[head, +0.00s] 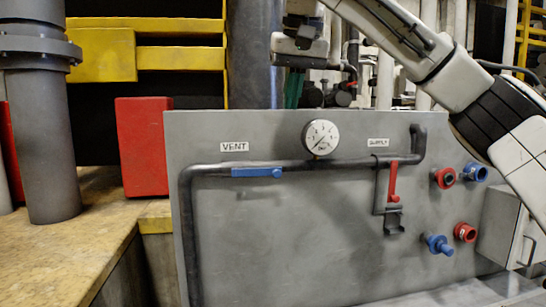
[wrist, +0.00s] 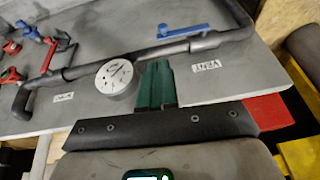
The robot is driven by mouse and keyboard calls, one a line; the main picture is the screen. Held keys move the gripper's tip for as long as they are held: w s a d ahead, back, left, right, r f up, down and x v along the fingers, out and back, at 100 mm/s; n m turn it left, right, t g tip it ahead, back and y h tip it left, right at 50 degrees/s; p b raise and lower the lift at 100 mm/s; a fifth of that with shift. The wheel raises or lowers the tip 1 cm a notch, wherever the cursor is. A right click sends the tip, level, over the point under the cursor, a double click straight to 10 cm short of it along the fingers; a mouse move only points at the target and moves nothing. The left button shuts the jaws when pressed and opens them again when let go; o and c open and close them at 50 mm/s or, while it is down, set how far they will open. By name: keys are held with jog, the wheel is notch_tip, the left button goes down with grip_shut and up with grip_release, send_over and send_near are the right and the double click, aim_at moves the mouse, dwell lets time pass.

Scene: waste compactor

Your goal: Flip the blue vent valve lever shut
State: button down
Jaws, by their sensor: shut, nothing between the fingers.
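The blue vent valve lever (head: 257,172) lies horizontal along the dark pipe, below the VENT label (head: 234,147). The lever also shows in the wrist view (wrist: 183,32), beside the pipe and beyond my fingers. My gripper (head: 293,92) is above the panel's top edge, up and to the right of the lever and apart from it. Its green fingers (wrist: 156,72) are together and empty. In the head view the fingertips are partly hidden at the panel's top edge.
The grey panel (head: 300,230) carries a round gauge (head: 320,137) between lever and SUPPLY label (head: 378,143). A red lever (head: 393,180) hangs vertical at the right, near red and blue knobs (head: 438,244). A red box (head: 145,147) stands left. The panel's lower middle is clear.

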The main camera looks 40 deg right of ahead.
jog(key=shift+w, duration=0.1)
jog(key=p, duration=0.2)
send_near(278, 170)
jog(key=x, duration=0.5)
jog(key=shift+d, duration=0.2)
jog(key=shift+x, duration=0.8)
jog(key=shift+a, duration=0.2)
jog(key=shift+d+f+t+y, duration=0.15)
jog(key=shift+f+t+y, duration=0.15)
jog(key=shift+y, duration=0.2)
